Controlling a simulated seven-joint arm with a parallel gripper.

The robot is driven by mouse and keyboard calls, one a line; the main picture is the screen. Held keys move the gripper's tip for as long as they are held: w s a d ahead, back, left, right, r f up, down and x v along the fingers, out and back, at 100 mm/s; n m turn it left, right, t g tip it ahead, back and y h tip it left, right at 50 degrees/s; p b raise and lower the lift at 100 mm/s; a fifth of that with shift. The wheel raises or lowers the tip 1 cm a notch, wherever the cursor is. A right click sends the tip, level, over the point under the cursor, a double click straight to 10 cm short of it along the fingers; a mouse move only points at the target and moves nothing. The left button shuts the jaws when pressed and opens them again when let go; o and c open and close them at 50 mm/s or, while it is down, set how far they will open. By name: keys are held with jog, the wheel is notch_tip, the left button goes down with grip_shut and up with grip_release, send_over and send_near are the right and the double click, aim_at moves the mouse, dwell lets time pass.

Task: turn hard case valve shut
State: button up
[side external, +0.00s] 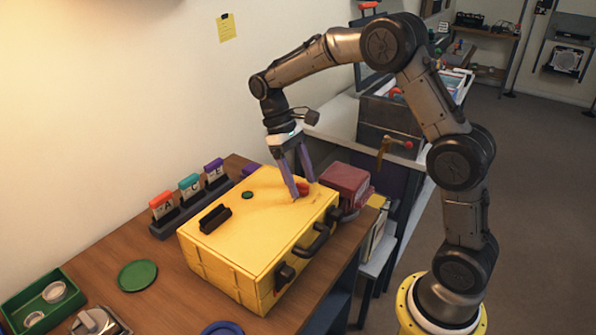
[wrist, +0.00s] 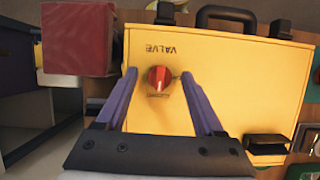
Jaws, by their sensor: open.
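The yellow hard case (side external: 255,237) lies closed on the wooden bench, and its lid fills much of the wrist view (wrist: 225,75). The red valve knob (wrist: 159,78) sits on the lid near a printed "VALVE" label (wrist: 159,50). In the side view the knob (side external: 303,188) is partly hidden by a finger. My gripper (side external: 302,191) is over the lid with its purple fingers pointing down. In the wrist view my gripper (wrist: 159,75) is open, with one fingertip on each side of the knob and a gap visible on both sides.
A dark red box (side external: 345,184) stands close behind the case; it also shows in the wrist view (wrist: 78,38). A black block (side external: 215,218) sits on the lid, and a black handle (side external: 318,240) juts from the case's front. Lettered holders (side external: 189,196) stand along the wall.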

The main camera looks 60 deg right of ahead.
jog(key=v, duration=1.4)
jog(key=shift+s, duration=0.1)
jog(key=s+a+r+t, duration=0.2)
jog(key=s+r, duration=0.3)
jog(key=s, duration=0.3)
jog(key=s+a+r+t, duration=0.2)
jog(key=s+r, duration=0.3)
jog(key=s, duration=0.2)
jog(key=s+a+f+t, duration=0.1)
jog(key=s+f+t, duration=0.5)
jog(key=s+f, duration=0.4)
notch_tip(320, 180, down, 4)
jog(key=shift+s+a, duration=0.3)
jog(key=shift+a, duration=0.1)
